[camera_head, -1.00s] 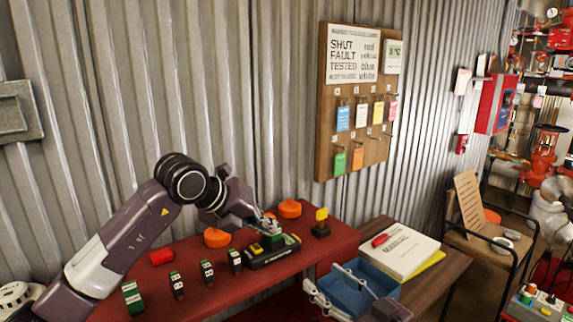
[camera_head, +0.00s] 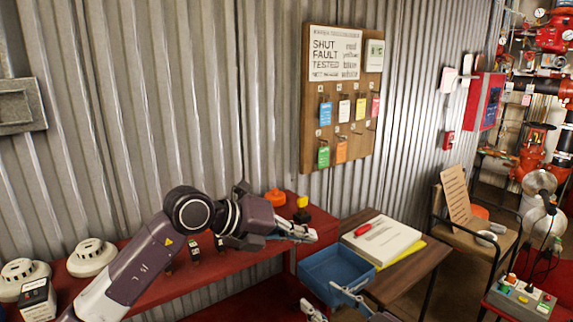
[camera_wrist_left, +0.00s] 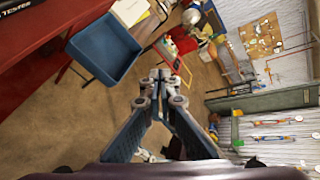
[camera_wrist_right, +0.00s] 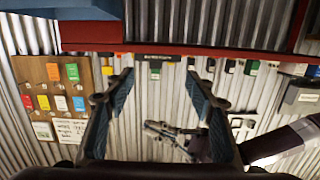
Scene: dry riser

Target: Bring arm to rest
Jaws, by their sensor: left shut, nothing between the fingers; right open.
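My left arm reaches in from the left across the red bench (camera_head: 165,300). My left gripper (camera_head: 300,232) is in the air near the bench's right end, above and left of the blue bin (camera_head: 318,262). It is shut with nothing in it, as the left wrist view (camera_wrist_left: 160,82) also shows. My right gripper (camera_head: 332,300) is low at the bottom edge, in front of the blue bin. The right wrist view shows its fingers apart and empty (camera_wrist_right: 157,78). My left arm hides part of the bench top.
White detectors (camera_head: 92,257) stand at the bench's left end. An orange cap (camera_head: 275,197) and a yellow-topped block (camera_head: 302,210) are behind my left gripper. A wooden table (camera_head: 425,262) holds a white binder (camera_head: 383,240). A chair (camera_head: 470,238) stands right. A tag board (camera_head: 312,150) hangs behind.

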